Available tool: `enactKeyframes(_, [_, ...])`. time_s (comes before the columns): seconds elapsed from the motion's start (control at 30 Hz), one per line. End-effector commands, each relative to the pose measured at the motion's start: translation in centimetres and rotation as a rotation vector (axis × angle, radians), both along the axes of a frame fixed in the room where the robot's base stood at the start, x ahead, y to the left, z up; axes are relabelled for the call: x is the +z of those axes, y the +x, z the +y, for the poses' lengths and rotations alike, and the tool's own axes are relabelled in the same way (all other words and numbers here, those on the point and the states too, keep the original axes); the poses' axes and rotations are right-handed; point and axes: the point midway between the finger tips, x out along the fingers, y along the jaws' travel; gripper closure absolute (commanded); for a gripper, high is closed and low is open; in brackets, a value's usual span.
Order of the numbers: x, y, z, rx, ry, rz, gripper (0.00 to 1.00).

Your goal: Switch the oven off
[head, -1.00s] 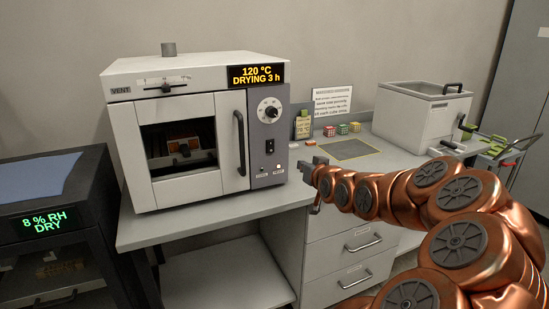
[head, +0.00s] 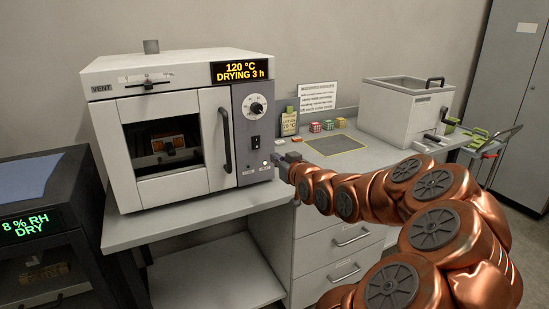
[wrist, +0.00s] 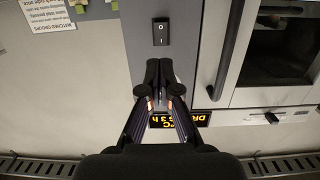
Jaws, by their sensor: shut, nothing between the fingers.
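The oven (head: 160,190) is a white box on the bench, with a dark door window and a vertical handle. Its display (head: 240,71) is lit and reads 120 °C, DRYING 3 h. The grey control panel holds a round dial (head: 255,106), a black rocker switch (head: 255,141) and a small lit light near its bottom. My gripper (head: 276,160) is at the panel's lower right edge, below and right of the switch. In the wrist view, the switch (wrist: 160,31) lies just beyond the shut, empty fingertips (wrist: 159,66), with a visible gap. The gripper hides the dial there.
A lidded grey bath (head: 400,110) stands farther right. A dark dry cabinet (head: 60,240) stands at left. The door handle (head: 226,140) projects beside the panel.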

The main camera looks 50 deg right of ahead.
Motion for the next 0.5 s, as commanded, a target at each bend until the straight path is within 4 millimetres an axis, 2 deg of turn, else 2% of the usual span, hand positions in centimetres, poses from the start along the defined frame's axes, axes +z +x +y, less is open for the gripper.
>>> enactKeyframes(0.5, [-0.9,6.7,-2.2,0.005,0.001,0.005,1.0])
